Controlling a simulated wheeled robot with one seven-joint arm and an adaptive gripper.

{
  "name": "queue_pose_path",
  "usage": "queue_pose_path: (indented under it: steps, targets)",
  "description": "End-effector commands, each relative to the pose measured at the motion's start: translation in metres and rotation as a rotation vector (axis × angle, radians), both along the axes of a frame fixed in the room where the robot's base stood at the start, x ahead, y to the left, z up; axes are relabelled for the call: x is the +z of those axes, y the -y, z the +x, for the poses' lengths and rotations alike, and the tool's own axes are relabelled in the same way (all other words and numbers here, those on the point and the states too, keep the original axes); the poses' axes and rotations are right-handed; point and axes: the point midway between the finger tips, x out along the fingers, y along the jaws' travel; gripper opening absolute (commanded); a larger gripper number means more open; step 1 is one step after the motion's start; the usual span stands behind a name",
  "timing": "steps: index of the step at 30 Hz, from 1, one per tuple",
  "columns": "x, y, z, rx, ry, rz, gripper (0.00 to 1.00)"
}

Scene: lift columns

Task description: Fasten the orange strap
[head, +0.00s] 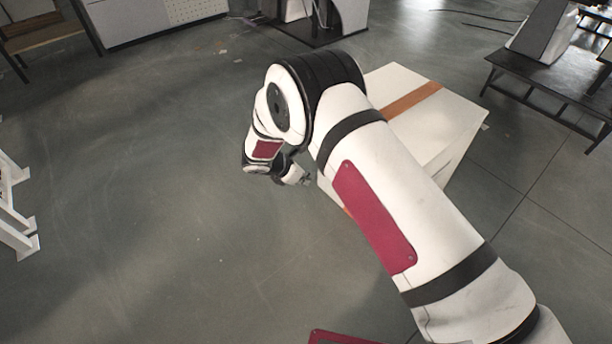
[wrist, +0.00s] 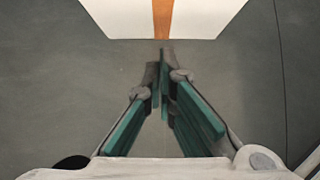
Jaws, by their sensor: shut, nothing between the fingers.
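The orange strap (head: 413,100) runs across the top of a white box (head: 440,123) in the head view. In the wrist view the strap (wrist: 163,18) runs down the white box face (wrist: 207,20) to its lower edge. My gripper (wrist: 165,52) is shut and empty, its fingertips close together just below the strap's visible end in the picture. I cannot tell whether they touch it. In the head view my gripper (head: 304,180) is small and sits at the left side of the box. My arm hides much of the box and any buckle on it.
A dark low table (head: 550,90) with a grey and white object (head: 543,32) stands at the right. A white frame (head: 14,210) is at the left edge. Cabinets and a bench are at the back. The grey floor left of the box is clear.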

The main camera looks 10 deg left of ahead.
Motion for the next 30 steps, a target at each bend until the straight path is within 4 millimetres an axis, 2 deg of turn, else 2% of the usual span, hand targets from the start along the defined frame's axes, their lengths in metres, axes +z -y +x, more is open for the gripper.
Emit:
queue_pose_path:
  steps: [1, 11, 13, 18, 30]
  targets:
    - [-0.012, 0.005, 0.005, -0.002, -0.001, -0.002, 0.00]
    - [-0.062, 0.030, 0.036, -0.003, -0.001, 0.000, 0.00]
    - [-0.046, 0.032, 0.042, -0.004, 0.002, 0.004, 0.00]
    - [-0.030, 0.039, 0.049, -0.003, 0.001, 0.003, 0.00]
    - [-0.022, 0.041, 0.052, -0.001, 0.000, 0.001, 0.00]
